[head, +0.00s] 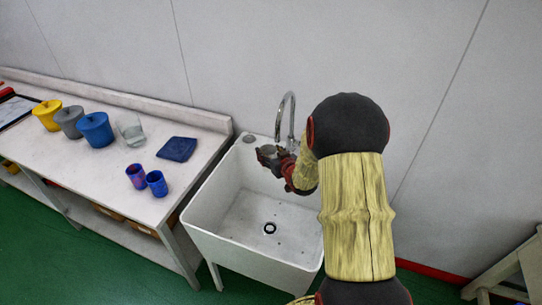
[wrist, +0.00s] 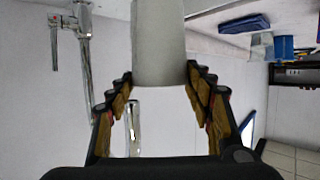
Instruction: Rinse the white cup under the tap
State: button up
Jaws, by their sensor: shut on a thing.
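The white cup (wrist: 158,45) looks pale grey-white in the wrist view, held between both fingers of my gripper (wrist: 160,85). In the head view my gripper (head: 271,158) is over the back part of the sink, close to the tap, and the cup (head: 268,150) is mostly hidden by the dark fingers. The chrome tap (head: 291,105) has a tall curved spout at the back of the sink. In the wrist view chrome tap parts (wrist: 86,65) show to the left of the cup. I cannot make out running water or the cup's inside.
The white sink (head: 235,225) has a drain in its floor. Left of it, a bench (head: 90,160) holds yellow, grey and blue lidded pots, a clear beaker (head: 130,130), a dark blue slab (head: 177,149) and two small blue cups (head: 157,184). A wall stands close behind the tap.

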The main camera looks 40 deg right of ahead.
jog(key=a, duration=0.2)
jog(key=s+a+b, duration=0.1)
jog(key=a, duration=0.1)
jog(key=shift+a, duration=0.3)
dwell(1.3)
jog(key=s+a+r+p, duration=0.1)
jog(key=a+r, duration=0.3)
jog(key=shift+s+a, duration=0.2)
jog(key=shift+a, duration=0.2)
dwell(0.9)
